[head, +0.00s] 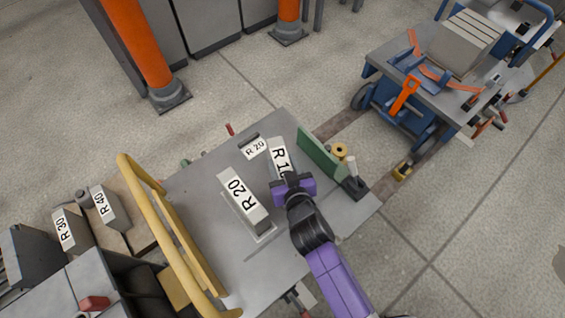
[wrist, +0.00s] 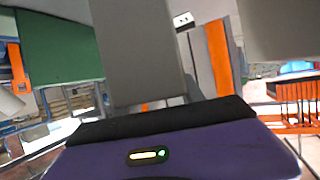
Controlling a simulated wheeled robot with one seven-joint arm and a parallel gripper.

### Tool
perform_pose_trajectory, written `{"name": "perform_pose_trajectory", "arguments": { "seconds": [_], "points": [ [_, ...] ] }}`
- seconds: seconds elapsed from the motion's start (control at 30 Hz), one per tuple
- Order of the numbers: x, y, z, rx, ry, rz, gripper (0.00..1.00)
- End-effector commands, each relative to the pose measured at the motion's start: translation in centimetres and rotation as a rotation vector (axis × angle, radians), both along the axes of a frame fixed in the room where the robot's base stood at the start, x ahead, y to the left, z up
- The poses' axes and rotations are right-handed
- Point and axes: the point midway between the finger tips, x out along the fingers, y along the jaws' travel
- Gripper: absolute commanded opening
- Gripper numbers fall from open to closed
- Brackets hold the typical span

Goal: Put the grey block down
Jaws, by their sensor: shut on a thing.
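My gripper (head: 293,187) is purple and black and is shut on a grey block (head: 279,152) with a white label whose text begins "R 1"; the gripper covers the rest of it. In the wrist view the held block (wrist: 138,50) rises as a plain grey slab beyond the dark jaw edge (wrist: 165,120). It is over the grey table (head: 283,250), between a second grey block marked R 20 (head: 243,200) and a green upright panel (head: 320,155). Whether its underside touches the table is hidden.
A flat R 20 label (head: 255,148) lies behind the blocks. A yellow rail (head: 170,235) borders the table's left. A yellow spool (head: 340,150) and dark clamp (head: 354,185) stand at right. Blocks R 30 (head: 68,230) and R 40 (head: 108,207) are far left. A blue cart (head: 400,105) stands beyond.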

Motion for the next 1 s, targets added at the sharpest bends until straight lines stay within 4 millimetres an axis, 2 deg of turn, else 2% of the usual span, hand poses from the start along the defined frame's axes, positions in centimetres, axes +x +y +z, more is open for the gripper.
{"name": "perform_pose_trajectory", "arguments": {
  "seconds": [0.43,0.47,0.57,0.87,1.0],
  "points": [
    [0.1,0.1,-0.6,0.002,-0.006,0.001,0.00],
    [0.1,0.1,-0.4,0.002,-0.006,0.001,0.51],
    [0.1,0.1,-0.5,0.001,-0.005,0.001,0.71],
    [-0.2,-0.1,-0.9,-0.001,0.004,-0.001,0.71],
    [-1.1,-0.2,-0.4,-0.001,0.004,0.000,0.71]
  ]
}}
